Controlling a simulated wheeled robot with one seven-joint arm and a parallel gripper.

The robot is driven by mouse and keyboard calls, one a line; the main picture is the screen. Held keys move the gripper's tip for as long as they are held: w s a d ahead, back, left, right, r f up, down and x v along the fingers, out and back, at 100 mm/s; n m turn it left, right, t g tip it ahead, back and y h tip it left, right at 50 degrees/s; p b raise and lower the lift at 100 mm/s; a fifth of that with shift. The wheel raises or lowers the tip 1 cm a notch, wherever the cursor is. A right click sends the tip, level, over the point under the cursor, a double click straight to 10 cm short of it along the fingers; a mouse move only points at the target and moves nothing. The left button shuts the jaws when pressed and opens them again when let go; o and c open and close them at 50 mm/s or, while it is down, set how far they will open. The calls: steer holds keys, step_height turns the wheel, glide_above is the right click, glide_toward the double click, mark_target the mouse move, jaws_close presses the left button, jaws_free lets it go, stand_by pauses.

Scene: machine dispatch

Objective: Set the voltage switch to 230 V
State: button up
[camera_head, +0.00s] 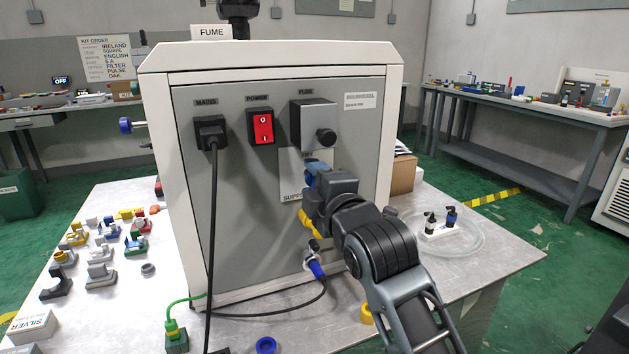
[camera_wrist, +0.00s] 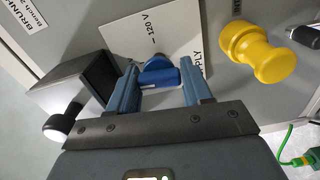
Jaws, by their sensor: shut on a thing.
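The voltage switch is a blue knob (camera_wrist: 158,73) on a white supply plate (camera_wrist: 140,32) in the wrist view. A "120 V" mark with a short dash shows on the plate beside the knob's pointed end; I see no 230 V mark. My gripper (camera_wrist: 158,84) has its two blue fingers on either side of the knob, shut on it. In the head view my gripper (camera_head: 313,168) is at the back panel of the fume unit (camera_head: 235,215), below the fuse holder. There the arm and gripper hide the knob and part of the plate (camera_head: 290,190).
The grey fuse holder (camera_head: 312,124) with its black knob sits close above my gripper. A red power switch (camera_head: 263,127) and the mains plug (camera_head: 210,133) are to the left. A yellow fitting (camera_wrist: 254,52) protrudes close to the fingers. Small parts lie on the table left.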

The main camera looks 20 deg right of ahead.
steer(key=shift+n, duration=0.7)
steer(key=o, duration=1)
steer(key=shift+c, duration=0.2)
steer(key=s+b, duration=0.1)
steer(key=s, duration=0.6)
steer(key=shift+s, duration=0.4)
